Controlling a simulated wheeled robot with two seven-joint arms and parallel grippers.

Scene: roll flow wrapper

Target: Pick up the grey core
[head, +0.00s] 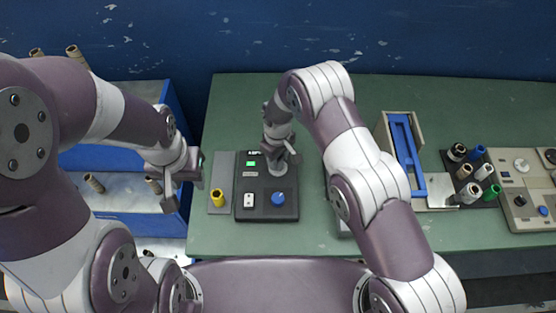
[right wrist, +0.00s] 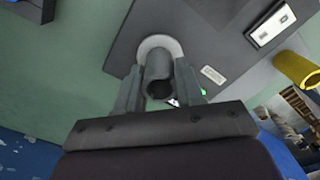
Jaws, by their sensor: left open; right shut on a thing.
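The grey core (right wrist: 158,72) is a short hollow tube in the right wrist view, between the two fingers of my right gripper (right wrist: 160,88). The fingers are shut on it. A pale round collar (right wrist: 160,46) surrounds its far end, at the dark control panel (head: 266,187). I cannot tell whether the core is clear of the panel. In the head view my right gripper (head: 282,155) is over the panel's upper right part, and the core is mostly hidden there. My left gripper (head: 178,181) is open and empty, left of the green table's edge.
A yellow tube (head: 217,198) stands on a grey plate left of the panel, near my left gripper. The panel has a blue knob (head: 278,199) and white switch. A blue frame (head: 407,155) and several coloured rolls (head: 474,172) are at right. Blue shelving (head: 172,105) is at left.

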